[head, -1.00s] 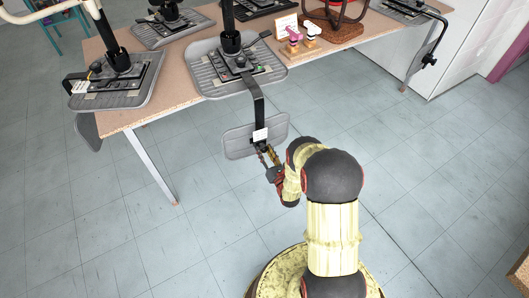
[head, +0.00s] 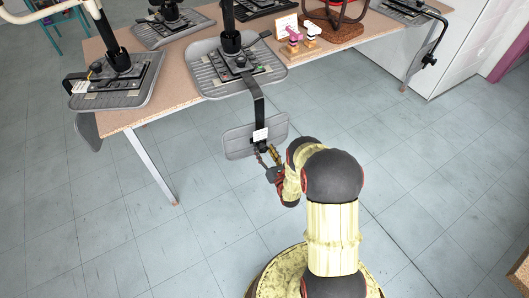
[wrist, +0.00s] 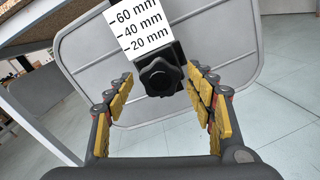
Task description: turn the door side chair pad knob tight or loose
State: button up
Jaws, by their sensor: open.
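The chair pad is a grey ribbed plate (head: 237,142) hanging on a black bent bar (head: 259,104) below the table's front edge. Its back fills much of the wrist view (wrist: 220,45). A black lobed knob (wrist: 160,77) sits on a black block under a white scale label (wrist: 140,27) marked 20, 40 and 60 mm. My gripper (wrist: 165,100) is open, with yellow-padded fingers to the left and right of the knob. The fingers appear apart from the knob. In the head view my gripper (head: 268,158) is just below the pad's label, and the knob is hard to make out.
The wooden table (head: 180,80) carries several stripped chair seats on black columns. A small card (head: 286,26) and pink and white figures (head: 294,38) stand at its back right. A metal table leg (head: 152,168) is at left.

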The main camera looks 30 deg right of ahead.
jog(key=s+a, duration=0.1)
jog(key=s, duration=1.1)
